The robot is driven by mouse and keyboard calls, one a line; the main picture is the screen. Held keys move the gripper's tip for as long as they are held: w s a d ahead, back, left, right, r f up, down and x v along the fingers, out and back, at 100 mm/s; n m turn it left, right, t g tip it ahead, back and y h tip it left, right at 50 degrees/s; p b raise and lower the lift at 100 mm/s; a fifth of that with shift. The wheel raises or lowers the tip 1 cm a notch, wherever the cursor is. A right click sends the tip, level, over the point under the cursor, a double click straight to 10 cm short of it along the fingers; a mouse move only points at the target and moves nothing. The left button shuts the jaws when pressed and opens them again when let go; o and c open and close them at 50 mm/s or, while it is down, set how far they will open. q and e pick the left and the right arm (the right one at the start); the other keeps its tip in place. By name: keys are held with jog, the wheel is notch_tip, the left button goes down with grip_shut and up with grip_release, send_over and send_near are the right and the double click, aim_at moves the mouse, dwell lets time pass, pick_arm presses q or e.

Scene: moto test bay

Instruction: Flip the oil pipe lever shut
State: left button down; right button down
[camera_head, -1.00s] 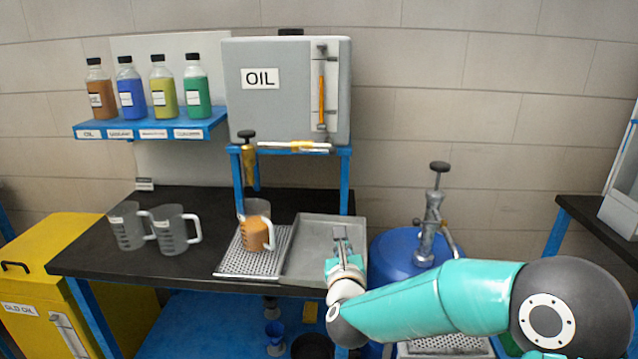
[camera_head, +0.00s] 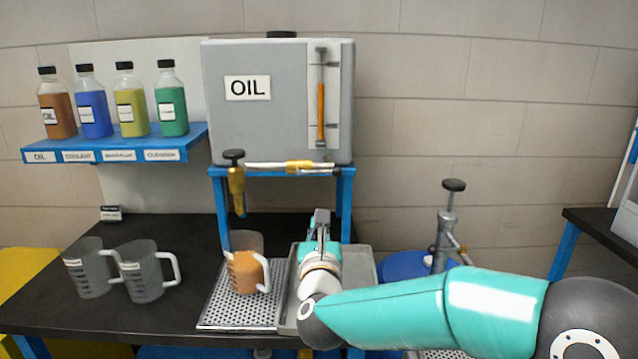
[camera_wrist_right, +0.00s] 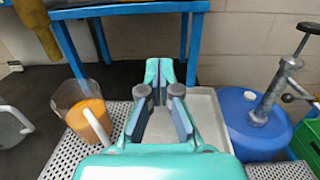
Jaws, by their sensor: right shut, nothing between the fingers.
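The grey oil tank (camera_head: 255,110) stands on a blue frame above the bench. A pale horizontal pipe with a brass fitting (camera_head: 298,166) runs below its front to a brass tap (camera_head: 237,190) with a black knob (camera_head: 233,155). I cannot tell which part is the lever or how it is set. The tap's brass lower part also shows at the top left of the right wrist view (camera_wrist_right: 38,27). My right gripper (camera_head: 322,218) is shut and empty, over the grey tray, below and right of the tap, touching neither tap nor pipe. My left gripper is out of view.
A jug of orange-brown liquid (camera_head: 247,272) stands on the perforated drip plate (camera_head: 235,312) below the tap. Two empty jugs (camera_head: 140,270) stand to the left. The blue frame leg (camera_head: 346,208) is close to my right gripper. A blue drum with a pump (camera_wrist_right: 255,115) is at right.

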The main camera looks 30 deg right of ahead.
aim_at(319, 171)
jog(key=w+d+r+p, duration=0.4)
jog(key=w+d+p, duration=0.2)
jog(key=w, duration=0.2)
jog(key=shift+w+d+r, duration=0.2)
jog(key=shift+w+d, duration=0.05)
jog(key=shift+d, duration=0.1)
jog(key=shift+s+d, duration=0.15)
dwell(0.4)
